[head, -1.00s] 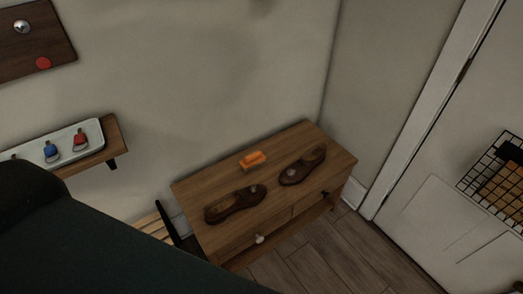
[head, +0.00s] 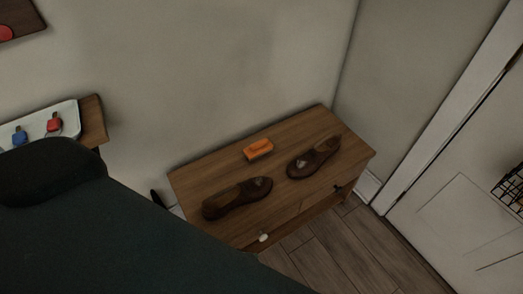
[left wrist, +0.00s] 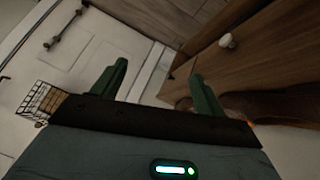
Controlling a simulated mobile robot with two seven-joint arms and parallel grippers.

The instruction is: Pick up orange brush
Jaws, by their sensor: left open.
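The orange brush (head: 258,149) lies on top of a wooden cabinet (head: 210,178), near its back edge by the wall. Two brown shoes are in front of it on the same top, a left one (head: 237,197) and a right one (head: 314,158). In the left wrist view my left gripper (left wrist: 158,80) is open, its two green fingers apart with nothing between them. The cabinet's front and a white knob (left wrist: 228,41) show beyond the fingers there. My right gripper is not in view.
A wall shelf (head: 94,118) at left holds a white tray (head: 70,116) with a blue and a red item. A white door (head: 450,215) with a wire basket (head: 511,188) is at right. The cabinet has a white front knob (head: 263,238). Wooden floor (head: 340,250) is clear in front.

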